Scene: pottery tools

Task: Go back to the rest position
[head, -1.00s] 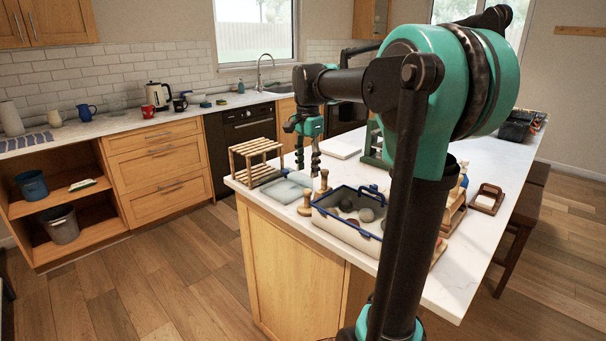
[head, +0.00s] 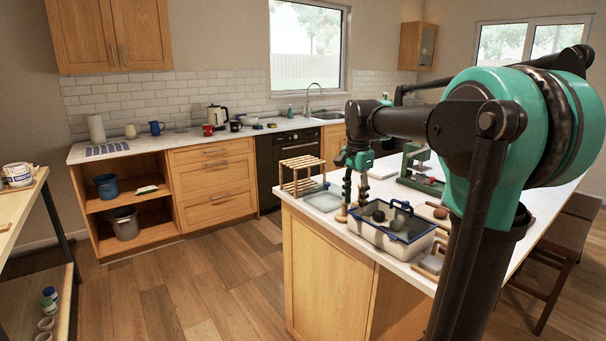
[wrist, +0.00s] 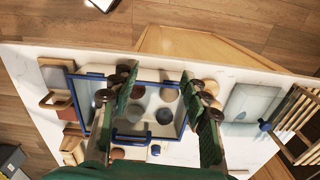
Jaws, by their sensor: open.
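My gripper (head: 356,187) hangs over the white island, pointing down, at the left end of the blue-rimmed tub. In the wrist view my gripper (wrist: 165,98) is open, its two green fingers spread apart with nothing between them. Below them lies the blue-rimmed tub (wrist: 78,112) with several round grey, dark and brown lumps in it. The tub also shows in the head view (head: 385,238). How high the fingers are above the tub is hard to tell.
A shelf (head: 22,212) stands at the far left. The wooden floor (head: 190,281) between is clear.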

